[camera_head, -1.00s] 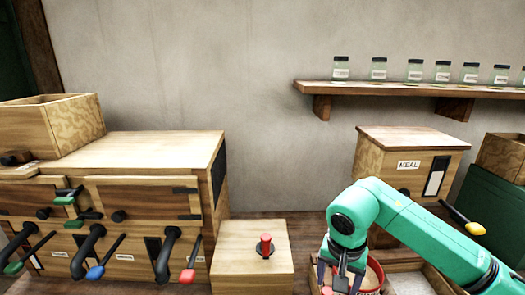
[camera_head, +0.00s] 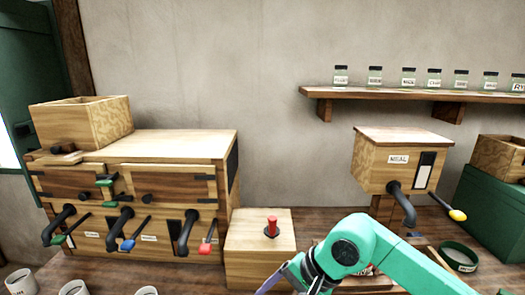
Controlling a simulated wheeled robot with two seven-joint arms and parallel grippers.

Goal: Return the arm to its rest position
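My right arm comes in from the right as a teal arm and bends down near the middle of the bench. My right gripper (camera_head: 283,284) is at the bottom edge, just in front of the wooden box with the red knob (camera_head: 271,228). It is partly cut off by the frame and partly hidden by the arm, so its fingers cannot be made out. My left arm and gripper are not in view.
A wooden cabinet (camera_head: 185,146) with spouts and levers stands at left, with several cups (camera_head: 75,288) before it. The MEAL box (camera_head: 375,165), a green ring-shaped container (camera_head: 459,257) and a green crate (camera_head: 498,205) are at right. A jar shelf (camera_head: 400,95) hangs above.

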